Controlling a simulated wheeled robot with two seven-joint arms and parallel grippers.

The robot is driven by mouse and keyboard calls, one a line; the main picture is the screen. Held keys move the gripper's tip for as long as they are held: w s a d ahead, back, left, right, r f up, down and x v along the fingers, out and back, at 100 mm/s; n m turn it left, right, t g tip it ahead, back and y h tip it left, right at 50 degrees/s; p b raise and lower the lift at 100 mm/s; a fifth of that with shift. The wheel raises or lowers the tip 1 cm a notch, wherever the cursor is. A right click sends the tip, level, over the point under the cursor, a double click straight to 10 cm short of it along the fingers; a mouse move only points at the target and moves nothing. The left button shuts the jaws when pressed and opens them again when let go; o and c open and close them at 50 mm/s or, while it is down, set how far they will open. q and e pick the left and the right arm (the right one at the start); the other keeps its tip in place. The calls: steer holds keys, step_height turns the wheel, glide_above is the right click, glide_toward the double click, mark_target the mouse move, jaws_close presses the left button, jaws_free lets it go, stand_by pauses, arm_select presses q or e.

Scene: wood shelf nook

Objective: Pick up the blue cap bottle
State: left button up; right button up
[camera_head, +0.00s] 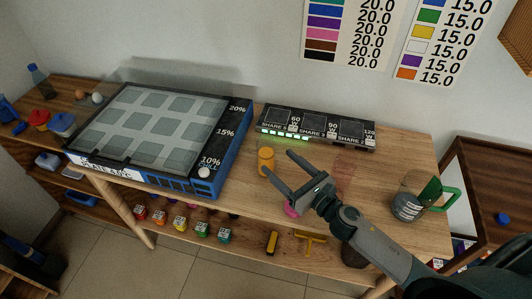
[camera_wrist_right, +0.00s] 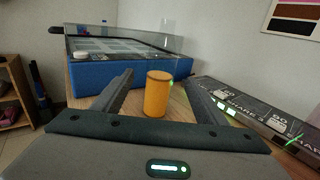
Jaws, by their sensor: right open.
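My right gripper (camera_head: 279,169) is open and empty over the middle of the shelf top, far to the right of that bottle. An orange cylinder (camera_head: 266,160) stands upright just past its fingertips. In the right wrist view the orange cylinder (camera_wrist_right: 158,95) appears between and ahead of the open fingers (camera_wrist_right: 160,92). The blue-topped bottle does not show clearly there. My left gripper is not in view.
A blue-sided case with a clear lid (camera_head: 185,187) fills the left-middle of the shelf top. A black display strip (camera_head: 315,131) lies along the wall. A pink object (camera_head: 292,209) sits by my right gripper.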

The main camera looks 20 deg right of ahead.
mark_target(272, 156)
steer(key=shift+x, duration=0.9)
steer(key=p+x, duration=0.1)
steer(key=x, duration=0.2)
steer(key=shift+w+a, duration=0.15)
steer(key=shift+w, duration=0.2)
steer(key=shift+w+a, duration=0.15)
steer(key=shift+w, duration=0.25)
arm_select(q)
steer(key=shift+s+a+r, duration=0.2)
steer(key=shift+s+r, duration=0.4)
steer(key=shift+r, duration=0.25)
arm_select(e)
steer(key=shift+w+a+p, duration=0.15)
steer(key=shift+w+p, duration=0.35)
steer(key=shift+p, duration=0.05)
steer(key=p+x, duration=0.1)
steer(key=x, duration=0.2)
steer(key=shift+w+a+f, duration=0.15)
steer(key=shift+w+f, duration=0.05)
steer(key=shift+w, duration=0.35)
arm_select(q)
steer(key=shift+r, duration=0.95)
